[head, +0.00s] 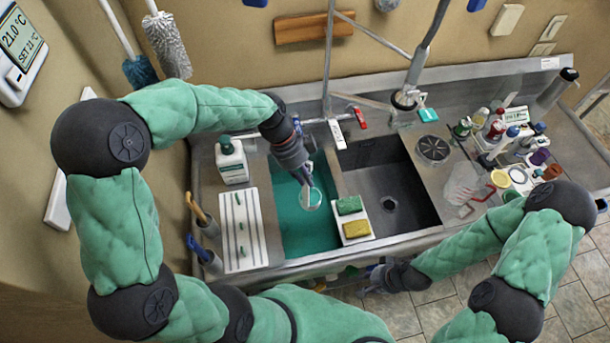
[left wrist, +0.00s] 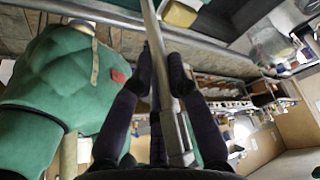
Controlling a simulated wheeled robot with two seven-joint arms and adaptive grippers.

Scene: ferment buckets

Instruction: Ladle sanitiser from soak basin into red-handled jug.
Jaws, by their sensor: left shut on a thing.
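My left gripper (head: 300,168) is shut on the metal handle of a ladle (head: 312,198), over the soak basin (head: 300,236) of teal liquid, the left sink bowl. The ladle's round cup is low in the basin; I cannot tell how deep it sits in the liquid. In the left wrist view the handle (left wrist: 152,30) runs between the dark fingers (left wrist: 160,80). The clear red-handled jug (head: 463,187) stands on the counter right of the empty sink, its red handle toward the right. My right gripper (head: 368,282) is empty in front of the sink edge, its fingers apart.
A sponge tray (head: 356,239) with green and yellow sponges sits between the basin and the empty sink (head: 390,190). A white bottle (head: 231,160) and a white ribbed board (head: 240,232) are left of the basin. Bottles and cups crowd the right counter. A faucet rises behind.

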